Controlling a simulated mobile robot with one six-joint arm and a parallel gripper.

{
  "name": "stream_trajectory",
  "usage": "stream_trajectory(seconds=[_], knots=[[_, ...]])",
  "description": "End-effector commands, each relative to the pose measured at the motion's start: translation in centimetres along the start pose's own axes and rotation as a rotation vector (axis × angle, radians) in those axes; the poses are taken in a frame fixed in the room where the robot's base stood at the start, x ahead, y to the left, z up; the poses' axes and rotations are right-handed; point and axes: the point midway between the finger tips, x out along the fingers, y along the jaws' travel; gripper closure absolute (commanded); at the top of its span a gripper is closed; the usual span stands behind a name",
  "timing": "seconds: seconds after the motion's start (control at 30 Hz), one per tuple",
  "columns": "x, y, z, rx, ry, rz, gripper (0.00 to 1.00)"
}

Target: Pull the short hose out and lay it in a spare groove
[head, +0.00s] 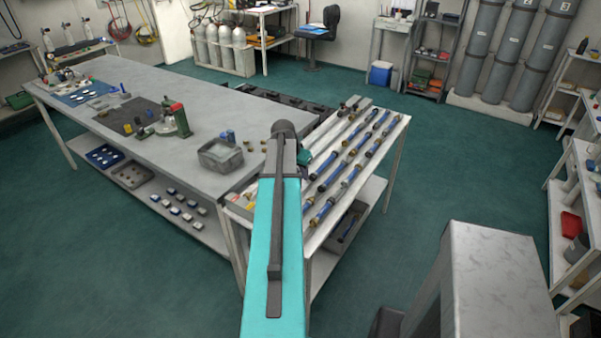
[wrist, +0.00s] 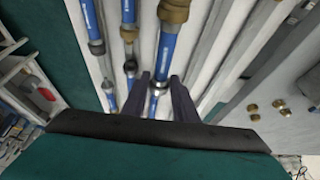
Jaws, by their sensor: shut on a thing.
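A short blue hose (wrist: 164,58) with brass end fittings runs between the two dark fingers of my gripper (wrist: 161,82) in the wrist view. My gripper is shut on it near its lower end. I cannot tell whether the hose is clear of its groove. Other blue hoses (wrist: 89,18) lie in grooves to its left. Pale grooves with no hose (wrist: 215,50) run to its right. In the head view the hose rack (head: 395,128) holds several blue hoses (head: 353,148) in rows.
A long grey workbench (head: 110,75) stands left of the rack, with a grey bin (head: 220,156) near its close end. Small brass fittings (wrist: 252,107) lie right of the grooves in the wrist view. A grey cabinet (head: 495,275) stands front right. Green floor (head: 440,165) is clear right of the rack.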

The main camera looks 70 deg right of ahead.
Motion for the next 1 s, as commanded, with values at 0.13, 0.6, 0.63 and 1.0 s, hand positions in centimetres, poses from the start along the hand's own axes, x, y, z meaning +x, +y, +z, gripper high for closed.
stream_trajectory(seconds=[0.13, 0.6, 0.63, 1.0], knots=[[0.3, 0.0, 0.1, -0.001, 0.001, 0.0, 1.0], [2.7, -0.1, 1.1, -0.001, 0.001, -0.001, 1.0], [2.9, -0.1, 1.2, -0.002, 0.001, -0.001, 1.0], [5.2, -0.1, 2.2, -0.001, 0.0, 0.0, 1.0]])
